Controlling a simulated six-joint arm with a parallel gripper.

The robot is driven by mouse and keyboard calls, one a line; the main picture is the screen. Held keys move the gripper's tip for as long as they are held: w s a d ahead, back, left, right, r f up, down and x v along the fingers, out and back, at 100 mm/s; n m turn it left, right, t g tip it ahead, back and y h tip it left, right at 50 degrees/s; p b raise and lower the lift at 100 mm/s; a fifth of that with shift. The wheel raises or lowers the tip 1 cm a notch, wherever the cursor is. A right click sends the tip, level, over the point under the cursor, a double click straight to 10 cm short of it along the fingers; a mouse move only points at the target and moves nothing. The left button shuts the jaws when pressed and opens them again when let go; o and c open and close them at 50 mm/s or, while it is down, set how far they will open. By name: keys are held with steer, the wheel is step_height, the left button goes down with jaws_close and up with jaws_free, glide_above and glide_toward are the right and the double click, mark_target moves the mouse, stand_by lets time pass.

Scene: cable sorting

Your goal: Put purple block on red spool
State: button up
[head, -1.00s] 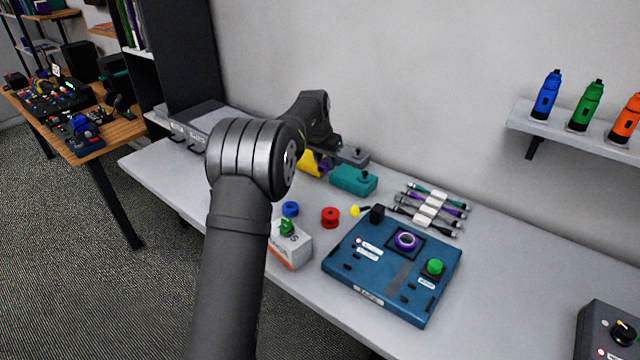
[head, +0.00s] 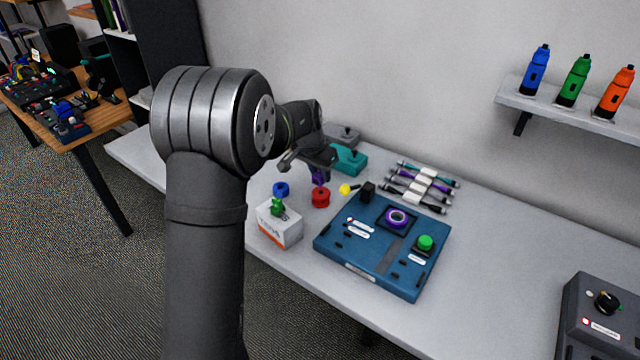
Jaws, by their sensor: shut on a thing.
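My gripper (head: 318,171) is shut on the purple block (head: 319,179), which shows as a small dark purple shape below the fingers. The red spool (head: 321,198) stands on the grey table. In the picture the purple block is just above the red spool, close to its top. I cannot tell whether the two touch. The gripper and arm hide part of the block.
A blue spool (head: 281,189) and a white box (head: 280,229) with a green piece (head: 277,207) on it are to the left. A blue panel (head: 375,262) is to the right. A teal box (head: 348,158) and several cables (head: 420,187) lie behind.

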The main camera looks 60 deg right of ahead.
mark_target(320, 183)
steer(key=shift+f, duration=1.95)
steer(key=shift+f, duration=0.1)
steer(key=o, duration=1)
steer(key=shift+f, duration=0.1)
steer(key=shift+c, duration=0.2)
steer(key=v, duration=1.2)
steer(key=shift+r, duration=0.2)
steer(key=shift+f, duration=0.1)
steer(key=x, duration=1.2)
steer(key=shift+r, duration=1.8)
